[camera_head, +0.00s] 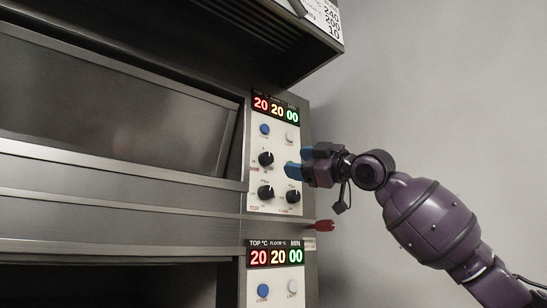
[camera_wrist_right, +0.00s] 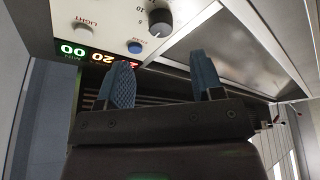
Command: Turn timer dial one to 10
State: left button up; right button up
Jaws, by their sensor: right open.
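The upper oven's white control panel (camera_head: 257,207) carries black dials and a display (camera_head: 275,108) reading 20, 20 and 00, the last in green under MIN. Its upper-left dial (camera_head: 265,158) and two lower dials (camera_head: 265,193) (camera_head: 293,196) show. I cannot tell which is timer dial one; my gripper may hide another dial at the upper right. My right gripper (camera_head: 293,169), with blue fingers, is at the panel's right side; contact is unclear. In the right wrist view its fingers (camera_wrist_right: 160,72) are apart and empty, with a black dial (camera_wrist_right: 159,19) beyond. My left gripper is out of view.
A blue button (camera_head: 264,129) and a white one (camera_head: 289,136) sit above the dials. A second panel below has its own display (camera_head: 274,257). A red-tipped piece (camera_head: 321,225) sticks out below my gripper. Bare wall lies to the right.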

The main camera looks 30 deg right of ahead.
aim_at(270, 159)
jog(key=p+x, duration=0.2)
jog(key=x, duration=0.6)
jog(key=shift+w+a+p, duration=0.1)
jog(key=shift+w+p, duration=0.05)
jog(key=shift+p, duration=0.2)
jog(key=c, duration=0.9)
